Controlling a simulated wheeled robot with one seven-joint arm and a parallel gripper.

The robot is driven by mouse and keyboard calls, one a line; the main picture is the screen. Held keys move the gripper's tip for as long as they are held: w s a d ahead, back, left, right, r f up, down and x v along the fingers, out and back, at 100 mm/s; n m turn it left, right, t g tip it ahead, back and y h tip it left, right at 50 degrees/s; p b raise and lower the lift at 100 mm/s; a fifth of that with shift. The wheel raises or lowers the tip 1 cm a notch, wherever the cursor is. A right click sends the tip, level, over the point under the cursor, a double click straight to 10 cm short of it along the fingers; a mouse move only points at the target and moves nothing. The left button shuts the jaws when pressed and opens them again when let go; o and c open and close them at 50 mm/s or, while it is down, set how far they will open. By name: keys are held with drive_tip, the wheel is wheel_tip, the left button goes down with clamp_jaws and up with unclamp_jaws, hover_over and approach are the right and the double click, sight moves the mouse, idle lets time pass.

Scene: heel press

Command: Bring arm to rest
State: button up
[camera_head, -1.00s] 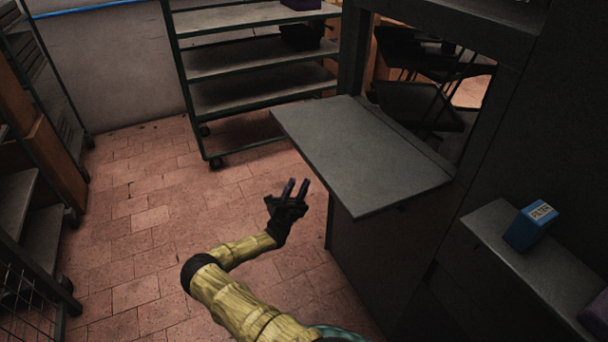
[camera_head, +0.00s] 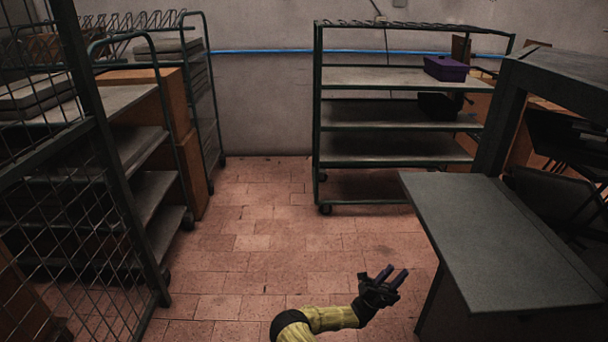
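My arm, in a yellow-green sleeve, reaches up from the bottom edge of the head view, right of centre. My gripper (camera_head: 391,276) is at its end, black with two dark fingers pointing up and to the right. The fingers stand apart with a gap between them, and nothing shows in that gap. The gripper is over the tiled floor, left of the grey counter (camera_head: 500,240) and apart from it.
A green-framed shelf cart (camera_head: 390,124) stands at the back with a purple box (camera_head: 446,68) on it. Wire-mesh racks (camera_head: 95,130) line the left side. The tiled floor (camera_head: 240,230) between is clear. A grey wall (camera_head: 265,105) closes the back.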

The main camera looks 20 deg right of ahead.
drive_tip(key=s+d+r+m+g+y, duration=0.3)
drive_tip(key=s+d+m+g+y, duration=0.15)
drive_tip(key=m+g+y, duration=0.3)
drive_tip(key=s+a+f+m+t+y, duration=0.3)
drive_tip(key=s+a+m+t+y, duration=0.15)
drive_tip(key=s+m+y, duration=0.6)
drive_tip(key=a+r+m+t+y, duration=0.4)
drive_tip(key=a+m, duration=0.1)
drive_tip(key=a, duration=0.3)
drive_tip(key=a+r+m+t+y, duration=0.3)
drive_tip(key=a+m+t+y, duration=0.15)
drive_tip(key=a, duration=0.45)
drive_tip(key=a+r+m+t+y, duration=0.4)
drive_tip(key=a+m+t, duration=0.15)
drive_tip(key=a, duration=0.25)
wheel_tip(320, 180, up, 19)
drive_tip(key=p, duration=1.9)
drive_tip(key=shift+g, duration=0.4)
drive_tip(key=shift+f, duration=0.1)
